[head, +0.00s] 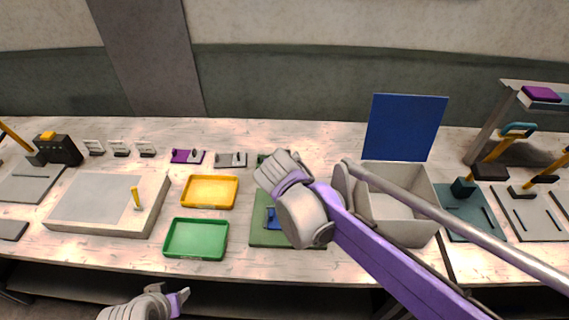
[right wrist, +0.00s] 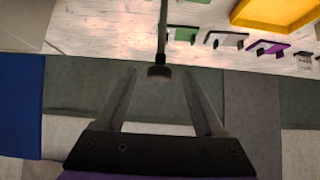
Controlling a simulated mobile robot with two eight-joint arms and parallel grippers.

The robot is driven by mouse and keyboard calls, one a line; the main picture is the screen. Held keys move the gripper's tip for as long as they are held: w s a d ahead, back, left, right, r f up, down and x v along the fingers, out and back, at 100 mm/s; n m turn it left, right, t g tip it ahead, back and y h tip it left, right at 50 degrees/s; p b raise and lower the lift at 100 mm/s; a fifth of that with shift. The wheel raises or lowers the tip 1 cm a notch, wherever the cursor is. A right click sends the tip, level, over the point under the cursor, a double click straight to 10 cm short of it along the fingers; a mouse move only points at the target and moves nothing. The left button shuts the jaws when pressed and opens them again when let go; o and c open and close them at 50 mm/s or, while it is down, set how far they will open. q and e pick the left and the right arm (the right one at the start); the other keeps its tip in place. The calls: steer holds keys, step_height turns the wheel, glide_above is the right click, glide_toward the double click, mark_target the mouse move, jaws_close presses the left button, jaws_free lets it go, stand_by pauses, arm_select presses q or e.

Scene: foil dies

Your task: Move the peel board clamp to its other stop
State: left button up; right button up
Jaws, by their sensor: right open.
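The green board (head: 262,237) with a blue piece (head: 272,222) lies mid-table, largely hidden behind my right arm; I cannot make out a clamp on it in the head view. My right gripper (head: 271,170) is over the board's back part. In the right wrist view my right gripper (right wrist: 161,73) is open, its two fingers apart. A thin dark rod with a dark end (right wrist: 159,71) shows between the fingertips, apart from both; I cannot tell its depth or whether it is the clamp's handle. My left gripper (head: 165,300) is low at the front edge, its fingers unclear.
A yellow tray (head: 210,192) and a green tray (head: 196,239) lie left of the board. A grey bin (head: 400,225) with a raised blue panel (head: 404,127) stands to the right. A pale slab (head: 98,201) with a yellow handle is at left. Several lever fixtures stand far right.

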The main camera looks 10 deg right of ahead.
steer(key=v, duration=0.9)
steer(key=shift+s, duration=0.25)
steer(key=s+d+f+n+g+y, duration=0.1)
steer(key=s+d+f, duration=0.2)
steer(key=s+f, duration=0.4)
steer(key=s+d+f+n+g+y, duration=0.1)
steer(key=s+d+f+n+g, duration=0.1)
steer(key=s+f, duration=0.6)
steer(key=shift+s+d+f+y, duration=0.35)
steer(key=shift+d+f, duration=0.15)
steer(key=shift+d, duration=0.35)
